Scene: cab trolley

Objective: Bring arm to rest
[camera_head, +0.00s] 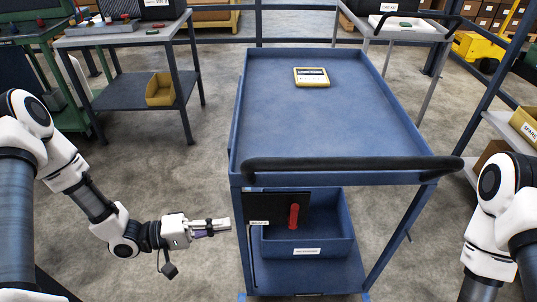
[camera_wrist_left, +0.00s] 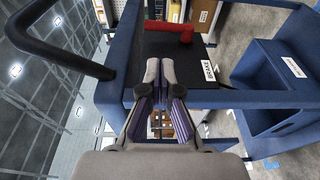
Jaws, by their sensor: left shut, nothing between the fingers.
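My left gripper (camera_head: 222,226) is in front of the left side of the blue trolley (camera_head: 240,150), below its handle height. Its fingers are together and empty; they also show closed in the left wrist view (camera_wrist_left: 160,68). Beyond the fingertips is a dark panel labelled brake (camera_head: 262,207) with a red lever (camera_head: 294,216) on it. The lever points upright in the head view. In the left wrist view the red lever (camera_wrist_left: 168,28) appears above the fingertips, apart from them. My right arm shows at the right edge, but its gripper is out of view.
The trolley has a black handle (camera_head: 350,165), a yellow-edged device (camera_head: 311,77) on top and a blue bin (camera_head: 325,240) on its lower shelf. A grey table (camera_head: 120,38) with a yellow bin (camera_head: 160,89) stands at the back left. Floor left of the trolley is clear.

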